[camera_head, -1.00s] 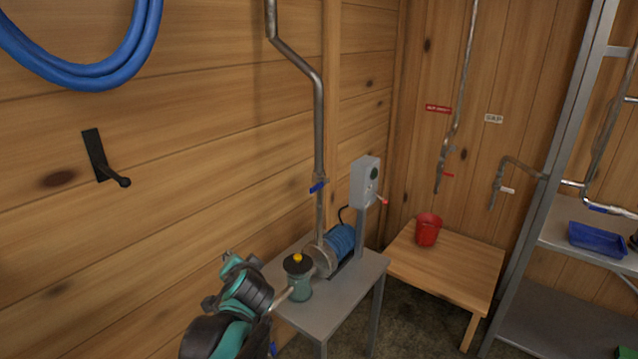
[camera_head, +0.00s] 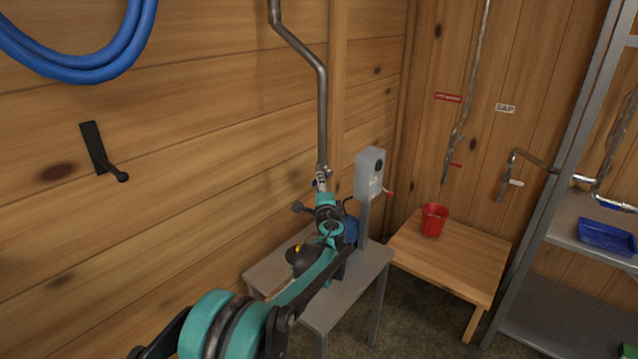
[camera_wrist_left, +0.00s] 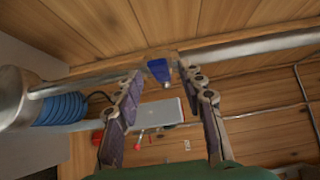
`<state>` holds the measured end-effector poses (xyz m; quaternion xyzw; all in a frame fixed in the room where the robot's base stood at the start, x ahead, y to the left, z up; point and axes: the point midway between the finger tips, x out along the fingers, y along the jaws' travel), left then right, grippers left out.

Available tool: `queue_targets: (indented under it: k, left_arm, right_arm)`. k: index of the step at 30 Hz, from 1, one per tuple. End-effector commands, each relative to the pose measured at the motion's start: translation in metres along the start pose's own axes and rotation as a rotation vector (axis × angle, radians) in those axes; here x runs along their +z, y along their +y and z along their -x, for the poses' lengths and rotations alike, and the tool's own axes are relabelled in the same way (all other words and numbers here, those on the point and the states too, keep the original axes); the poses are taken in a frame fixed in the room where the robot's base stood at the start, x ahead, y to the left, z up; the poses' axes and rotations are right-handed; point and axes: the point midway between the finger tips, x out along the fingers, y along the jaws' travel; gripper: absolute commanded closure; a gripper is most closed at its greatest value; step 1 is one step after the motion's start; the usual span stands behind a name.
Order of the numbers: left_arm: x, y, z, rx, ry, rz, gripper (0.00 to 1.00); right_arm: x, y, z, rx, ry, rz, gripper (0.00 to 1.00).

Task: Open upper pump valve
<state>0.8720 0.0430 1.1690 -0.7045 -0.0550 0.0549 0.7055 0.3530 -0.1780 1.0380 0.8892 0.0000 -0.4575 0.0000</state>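The upper pump valve has a small blue handle (camera_head: 315,184) on the vertical steel pipe (camera_head: 321,110) above the pump. In the head view my left gripper (camera_head: 322,176) is at this valve and partly covers it. In the left wrist view the blue handle (camera_wrist_left: 158,70) lies between the tips of my open left gripper (camera_wrist_left: 161,76), with a finger on each side. I cannot tell whether either finger touches it. The blue pump motor (camera_head: 351,229) is mostly hidden behind my left arm; its blue ribbed body (camera_wrist_left: 60,109) shows in the wrist view. My right gripper is out of view.
A grey control box (camera_head: 369,173) with a red switch stands on a post just right of the valve. The pump sits on a grey metal table (camera_head: 350,290). A wooden table (camera_head: 455,258) with a red bucket (camera_head: 434,219) is farther right. The wooden wall is close at left.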

Motion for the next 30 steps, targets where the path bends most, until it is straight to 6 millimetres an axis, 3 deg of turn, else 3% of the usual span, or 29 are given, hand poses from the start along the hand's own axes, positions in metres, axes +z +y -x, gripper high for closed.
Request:
queue_targets:
  k: [6,16,21,30]
  left_arm:
    - [0.001,0.001,-0.027,0.001,-0.002,0.001,0.6]
    - [0.001,-0.001,-0.032,0.001,-0.001,0.001,0.6]
    - [0.001,0.0,-0.032,0.001,-0.001,0.001,1.0]
    - [0.001,-0.002,-0.032,0.01,-0.002,-0.005,1.0]
  right_arm:
    - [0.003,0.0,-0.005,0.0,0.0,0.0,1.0]
    - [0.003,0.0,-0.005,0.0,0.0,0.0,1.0]
    - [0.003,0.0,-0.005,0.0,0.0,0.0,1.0]
    - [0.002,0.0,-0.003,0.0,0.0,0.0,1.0]
